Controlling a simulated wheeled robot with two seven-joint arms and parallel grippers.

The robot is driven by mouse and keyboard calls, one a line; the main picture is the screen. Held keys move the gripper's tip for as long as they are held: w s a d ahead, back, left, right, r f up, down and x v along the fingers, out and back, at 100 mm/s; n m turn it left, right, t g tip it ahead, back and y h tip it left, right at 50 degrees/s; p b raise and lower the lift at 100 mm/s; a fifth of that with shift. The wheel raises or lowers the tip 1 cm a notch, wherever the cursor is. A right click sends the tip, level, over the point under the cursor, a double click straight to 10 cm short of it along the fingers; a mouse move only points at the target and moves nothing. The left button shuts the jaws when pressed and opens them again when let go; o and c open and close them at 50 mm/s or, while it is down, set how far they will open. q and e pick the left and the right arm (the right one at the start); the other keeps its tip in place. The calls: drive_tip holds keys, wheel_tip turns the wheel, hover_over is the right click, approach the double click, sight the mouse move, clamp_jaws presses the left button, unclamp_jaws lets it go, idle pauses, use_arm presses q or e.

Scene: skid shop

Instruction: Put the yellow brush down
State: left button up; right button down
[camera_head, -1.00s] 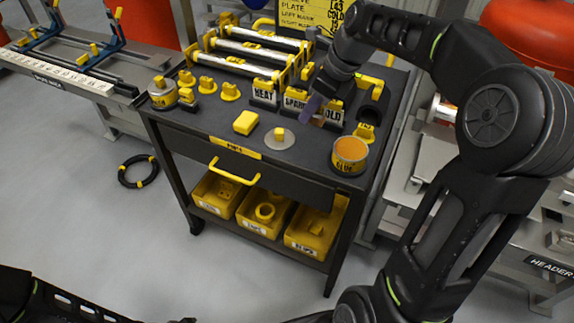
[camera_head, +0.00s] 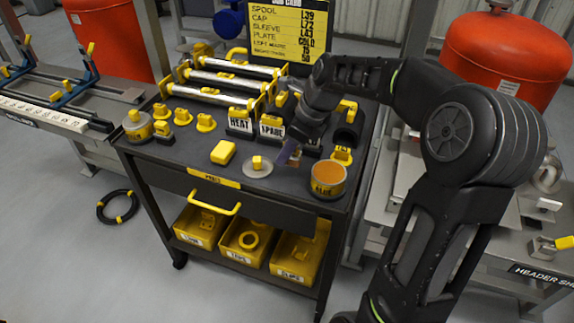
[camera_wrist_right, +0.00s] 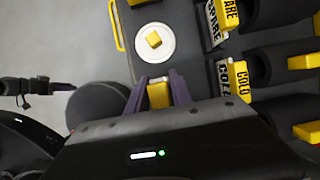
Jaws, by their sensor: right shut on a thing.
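My right gripper (camera_head: 290,153) is over the black cart top, between the round plate (camera_head: 257,171) and the orange-topped glue pot (camera_head: 328,178). In the right wrist view its purple fingers (camera_wrist_right: 162,88) are closed on a yellow piece, the yellow brush (camera_wrist_right: 158,95). Most of the brush is hidden by the gripper, and I cannot tell whether it touches the cart top. In the wrist view the plate (camera_wrist_right: 140,44) with its yellow knob lies just beyond the fingertips. A dark slender gripper, seemingly my left one (camera_wrist_right: 58,87), shows at the left edge of that view, too small to read.
A yellow block (camera_head: 223,152) lies left of the plate. HEAT (camera_head: 239,125) and SPARE (camera_head: 271,131) stands are behind, with silver rollers further back. Yellow knobbed pieces (camera_head: 205,122) and a tin (camera_head: 137,126) stand at the left. The cart's front strip is mostly clear.

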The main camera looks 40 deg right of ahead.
sight(288, 163)
drive_tip(key=shift+f, duration=2.5)
drive_tip(key=shift+f, duration=0.1)
drive_tip(key=c, duration=1.1)
unclamp_jaws()
drive_tip(key=shift+s+d+r, duration=0.1)
drive_tip(key=shift+d+r, duration=0.05)
drive_tip(key=shift+r, duration=0.4)
drive_tip(key=v, duration=1.1)
drive_tip(key=shift+r+p, duration=0.1)
drive_tip(key=shift+p, duration=0.2)
